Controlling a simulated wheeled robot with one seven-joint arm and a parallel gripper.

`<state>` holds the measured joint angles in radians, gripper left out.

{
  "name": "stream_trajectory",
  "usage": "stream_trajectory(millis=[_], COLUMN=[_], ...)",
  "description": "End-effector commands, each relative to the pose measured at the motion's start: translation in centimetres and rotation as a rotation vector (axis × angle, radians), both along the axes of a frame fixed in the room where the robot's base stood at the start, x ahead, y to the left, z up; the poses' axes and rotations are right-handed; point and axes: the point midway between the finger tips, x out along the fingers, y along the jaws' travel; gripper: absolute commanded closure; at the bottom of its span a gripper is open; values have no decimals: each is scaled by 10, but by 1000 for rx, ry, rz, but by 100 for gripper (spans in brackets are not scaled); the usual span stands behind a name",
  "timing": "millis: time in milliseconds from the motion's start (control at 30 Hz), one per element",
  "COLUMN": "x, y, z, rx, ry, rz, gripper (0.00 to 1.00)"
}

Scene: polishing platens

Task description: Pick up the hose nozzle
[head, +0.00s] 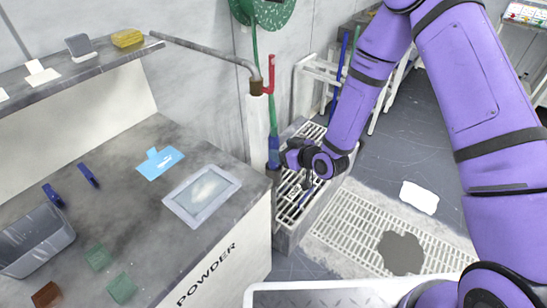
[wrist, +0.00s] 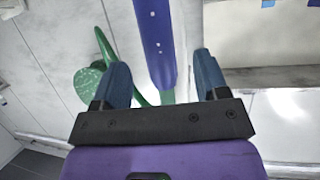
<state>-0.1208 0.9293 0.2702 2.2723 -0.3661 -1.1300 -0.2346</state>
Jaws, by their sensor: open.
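The hose nozzle appears to be the upright piece with a red top, a green middle and a blue lower part (head: 273,150), standing at the end of the counter in the head view. My gripper (head: 287,157) is just right of the blue part. In the wrist view the blue part (wrist: 155,40) and its green stretch lie between the lines of my open fingers (wrist: 163,82), slightly left of centre. I cannot tell how far ahead of the fingertips it is. A green hose (wrist: 107,45) runs on the left.
A grey pipe (head: 205,50) reaches over beside the nozzle. The counter (head: 215,240) holds a framed tray (head: 202,195), a blue card (head: 160,162) and a grey bin (head: 32,240). Floor grates (head: 350,225), a white patch (head: 419,198) and a dark puddle (head: 401,252) lie to the right.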

Motion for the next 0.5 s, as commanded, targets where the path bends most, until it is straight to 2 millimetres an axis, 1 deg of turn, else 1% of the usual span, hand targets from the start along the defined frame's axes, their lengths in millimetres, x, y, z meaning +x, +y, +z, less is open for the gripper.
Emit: stream_trajectory(millis=[333, 500], x=[29, 36], y=[26, 32], z=[-17, -20], rx=[0, 0], ry=[0, 0], rz=[1, 1], gripper=[32, 32])
